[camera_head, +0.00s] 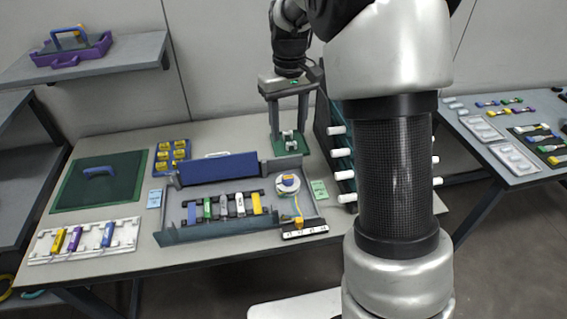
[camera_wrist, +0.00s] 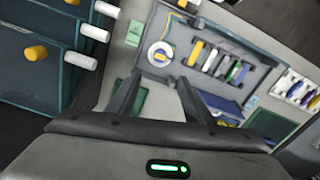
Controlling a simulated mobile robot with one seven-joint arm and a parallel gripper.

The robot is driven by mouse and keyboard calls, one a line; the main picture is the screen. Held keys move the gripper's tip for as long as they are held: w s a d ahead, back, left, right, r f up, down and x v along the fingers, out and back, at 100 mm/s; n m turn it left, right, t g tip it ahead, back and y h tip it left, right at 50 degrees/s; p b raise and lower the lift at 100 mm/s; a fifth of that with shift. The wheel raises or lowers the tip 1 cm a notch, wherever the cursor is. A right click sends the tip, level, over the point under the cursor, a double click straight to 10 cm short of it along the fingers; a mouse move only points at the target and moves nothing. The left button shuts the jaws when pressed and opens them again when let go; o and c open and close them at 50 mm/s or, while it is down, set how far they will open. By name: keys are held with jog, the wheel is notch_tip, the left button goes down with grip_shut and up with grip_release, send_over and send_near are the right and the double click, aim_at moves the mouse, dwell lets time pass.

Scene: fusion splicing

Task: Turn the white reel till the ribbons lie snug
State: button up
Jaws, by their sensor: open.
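The white reel (camera_head: 287,186) has an orange-and-blue piece on top and sits at the right end of the grey open tray (camera_head: 185,234). It also shows in the wrist view (camera_wrist: 160,54), beyond my fingertips. Thin yellow and greenish ribbons (camera_head: 297,207) run from the reel towards a yellow block at the tray's front; how snug they lie is too small to tell. My gripper (camera_head: 289,128) is open and empty, behind the reel and apart from it, its fingers pointing down over a small green mat with white pegs (camera_head: 290,141). It also shows in the wrist view (camera_wrist: 160,82).
Several coloured cassettes stand in the tray's middle, and a blue lid (camera_head: 215,168) lies along its back. A dark rack with white rollers (camera_head: 341,153) stands close right of my gripper. A white holder (camera_head: 128,240) lies at the table's front left. A green panel (camera_head: 98,182) lies behind it.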

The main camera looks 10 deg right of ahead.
aim_at(288, 177)
notch_tip(288, 177, down, 17)
jog(key=shift+r+b, duration=0.2)
jog(key=shift+b, duration=0.8)
jog(key=shift+s, duration=0.1)
